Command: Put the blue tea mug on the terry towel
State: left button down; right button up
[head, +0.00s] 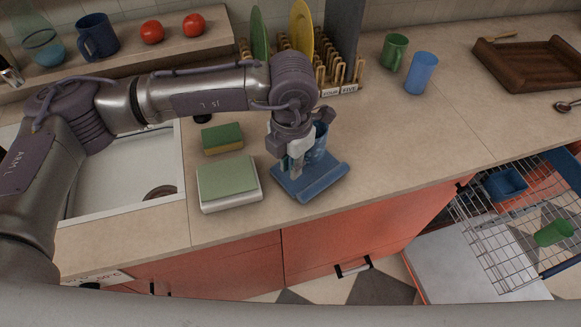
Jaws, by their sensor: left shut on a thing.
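My left gripper (296,168) reaches in from the left and points down over the counter. It is shut on a blue mug (320,143), which is partly hidden behind the fingers. The mug is at the far part of a folded blue terry towel (322,185) near the counter's front edge. I cannot tell whether the mug's base touches the towel. My right gripper is out of view.
Left of the towel are a white box with a green top (229,184) and a green-yellow sponge (222,138). Behind stands a wooden plate rack (345,75). A green mug (394,52), blue cup (421,73) and wooden tray (530,64) stand right. An open dishwasher rack (500,235) is lower right.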

pick_arm(q)
jog(key=shift+w+a+f, duration=0.2)
jog(key=shift+f, duration=0.2)
notch_tip(320, 180, down, 3)
jog(key=shift+f+p, duration=0.1)
jog(key=shift+p, duration=0.95)
jog(key=shift+f, duration=0.2)
jog(key=shift+f+b, duration=0.15)
jog(key=shift+b, duration=0.15)
jog(key=c, duration=1.1)
grip_release()
jog(key=shift+c, duration=0.2)
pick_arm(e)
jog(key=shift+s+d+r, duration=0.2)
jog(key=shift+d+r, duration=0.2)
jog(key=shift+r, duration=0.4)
